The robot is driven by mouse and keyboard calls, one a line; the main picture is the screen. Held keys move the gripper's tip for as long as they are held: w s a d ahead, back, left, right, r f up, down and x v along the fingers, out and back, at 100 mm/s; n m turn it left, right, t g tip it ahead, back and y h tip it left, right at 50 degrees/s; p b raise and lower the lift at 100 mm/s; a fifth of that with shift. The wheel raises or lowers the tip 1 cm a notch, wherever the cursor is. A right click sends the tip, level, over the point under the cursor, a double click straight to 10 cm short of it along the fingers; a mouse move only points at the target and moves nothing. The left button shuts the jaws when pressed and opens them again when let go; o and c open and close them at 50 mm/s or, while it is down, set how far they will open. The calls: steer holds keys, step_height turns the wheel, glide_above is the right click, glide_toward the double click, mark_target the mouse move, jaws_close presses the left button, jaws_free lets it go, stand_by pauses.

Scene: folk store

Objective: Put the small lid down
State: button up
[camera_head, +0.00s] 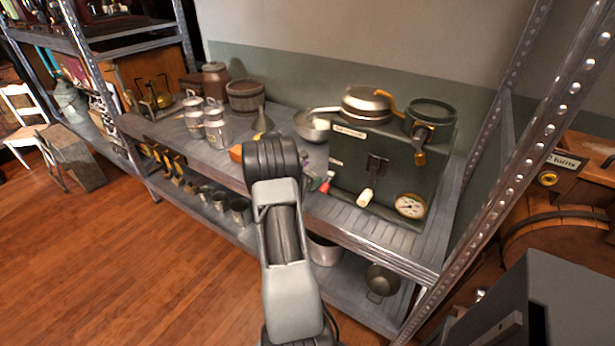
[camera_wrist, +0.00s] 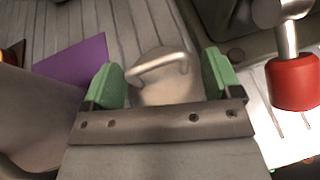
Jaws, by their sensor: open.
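The small lid (camera_wrist: 166,92), pale metal with a looped handle on top, shows in the wrist view. It sits between the two green finger pads of my gripper (camera_wrist: 164,76). The jaws are open, with a gap visible on each side of the handle. The lid appears to rest on the grey slatted shelf (camera_wrist: 60,22), though its lower edge is hidden by the gripper body. In the head view my arm covers the gripper and the lid.
In the wrist view, a purple card (camera_wrist: 78,62) and a grey metal vessel (camera_wrist: 30,115) are at left, and a red knob (camera_wrist: 294,82) is close at right. In the head view, a dark green box (camera_head: 350,165) carries a pan (camera_head: 365,106); milk cans (camera_head: 216,128) stand left.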

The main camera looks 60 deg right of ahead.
steer(key=shift+r, duration=0.25)
steer(key=v, duration=1.1)
steer(key=shift+a+p, duration=0.35)
steer(key=shift+a, duration=0.1)
steer(key=s+a+r+m+t+y, duration=0.2)
steer(key=a+m+y, duration=0.2)
steer(key=a, duration=0.9)
steer(key=s+a+r+m+t+y, duration=0.2)
steer(key=a+m, duration=0.4)
steer(key=a, duration=0.7)
steer(key=s+a+r+m+t+y, duration=0.1)
steer(key=s+a+r+m+y, duration=0.2)
steer(key=a+y, duration=0.4)
steer(key=shift+s+a+r+m+t, duration=0.3)
steer(key=shift+a+r+m, duration=0.75)
steer(key=shift+a, duration=2)
steer(key=shift+w+f+m, duration=0.1)
steer(key=shift+f+m, duration=0.15)
